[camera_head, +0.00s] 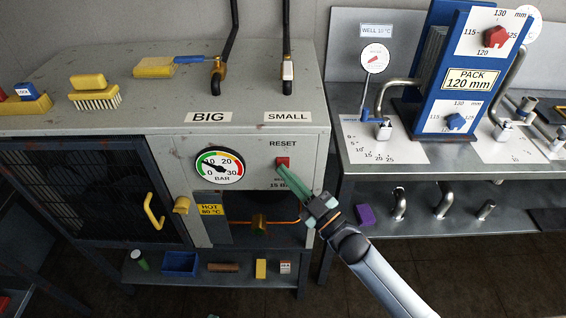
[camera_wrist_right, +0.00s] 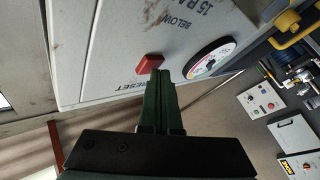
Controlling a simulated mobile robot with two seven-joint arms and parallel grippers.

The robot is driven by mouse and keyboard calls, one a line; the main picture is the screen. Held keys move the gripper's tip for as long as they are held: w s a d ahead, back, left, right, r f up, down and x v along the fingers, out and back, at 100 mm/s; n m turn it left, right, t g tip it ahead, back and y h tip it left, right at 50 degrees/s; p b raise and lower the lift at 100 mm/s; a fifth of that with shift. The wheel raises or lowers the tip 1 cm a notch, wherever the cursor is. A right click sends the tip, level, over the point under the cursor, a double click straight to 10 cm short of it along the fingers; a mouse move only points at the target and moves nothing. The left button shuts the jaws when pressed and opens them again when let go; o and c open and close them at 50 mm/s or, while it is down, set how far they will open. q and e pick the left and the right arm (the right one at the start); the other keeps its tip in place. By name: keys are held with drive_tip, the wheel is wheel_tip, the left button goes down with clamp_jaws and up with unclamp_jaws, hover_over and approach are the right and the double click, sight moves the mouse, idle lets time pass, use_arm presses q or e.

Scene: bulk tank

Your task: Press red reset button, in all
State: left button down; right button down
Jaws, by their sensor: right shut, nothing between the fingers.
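The red reset button (camera_head: 282,160) sits under the RESET label on the front panel of the grey cabinet (camera_head: 245,150). It also shows as a red block in the right wrist view (camera_wrist_right: 150,63). My right gripper (camera_head: 281,170) is shut and empty, its green fingers pointing at the button. In the right wrist view the fingertips (camera_wrist_right: 157,76) end right at the button's edge; I cannot tell whether they touch it or whether it is pressed in. The fingers cover part of the "15 BAR" text below. My left gripper is not in view.
A pressure gauge (camera_head: 220,165) with its needle low in the green sits left of the button. A steel bench (camera_head: 400,170) with a blue pack stand is at right.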

drive_tip(key=shift+s+p, duration=0.3)
drive_tip(key=shift+s, duration=0.4)
drive_tip(key=s+p, duration=0.2)
drive_tip(key=s, duration=0.3)
idle(0.7)
drive_tip(key=s+d+f+m+g+h, duration=0.6)
drive_tip(key=s+d+f+m+h, duration=0.6)
drive_tip(key=s+d+f, duration=0.4)
wheel_tip(320, 180, down, 4)
drive_tip(key=s, duration=0.2)
drive_tip(key=shift+s, duration=0.3)
